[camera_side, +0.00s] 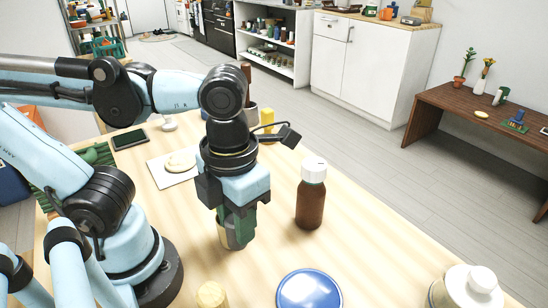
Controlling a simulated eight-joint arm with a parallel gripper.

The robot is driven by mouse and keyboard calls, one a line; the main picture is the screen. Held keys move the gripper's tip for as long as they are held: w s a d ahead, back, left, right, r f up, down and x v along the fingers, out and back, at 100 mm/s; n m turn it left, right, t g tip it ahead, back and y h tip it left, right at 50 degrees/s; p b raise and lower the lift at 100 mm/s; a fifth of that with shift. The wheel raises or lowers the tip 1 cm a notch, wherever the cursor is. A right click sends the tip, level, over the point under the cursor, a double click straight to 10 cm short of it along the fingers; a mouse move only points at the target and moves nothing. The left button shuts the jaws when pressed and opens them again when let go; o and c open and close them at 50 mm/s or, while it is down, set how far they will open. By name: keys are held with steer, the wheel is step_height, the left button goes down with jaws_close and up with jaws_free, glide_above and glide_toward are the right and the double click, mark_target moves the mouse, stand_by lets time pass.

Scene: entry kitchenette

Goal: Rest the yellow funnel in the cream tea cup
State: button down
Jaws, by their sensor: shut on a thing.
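My gripper (238,228) points down over the middle of the light wooden table, its dark green fingers shut on a grey-beige, cup-like thing (226,238). The fingers cover much of this thing, and I cannot tell whether it touches the table. A small upright yellow thing (267,118) stands behind my arm and is partly hidden; I cannot tell whether it is the funnel. I cannot clearly make out the cream tea cup.
A brown bottle with a white cap (311,196) stands close right of my gripper. A blue round lid or dish (309,290) and a wooden cylinder (212,295) are in front. A white square board (173,168) and black phone (129,139) lie left. A white-lidded jar (468,290) stands front right.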

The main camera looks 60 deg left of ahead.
steer(key=shift+f, duration=1.6)
stand_by(0.3)
steer(key=c, duration=0.7)
jaws_free()
step_height(320, 180, up, 12)
steer(key=shift+r, duration=0.1)
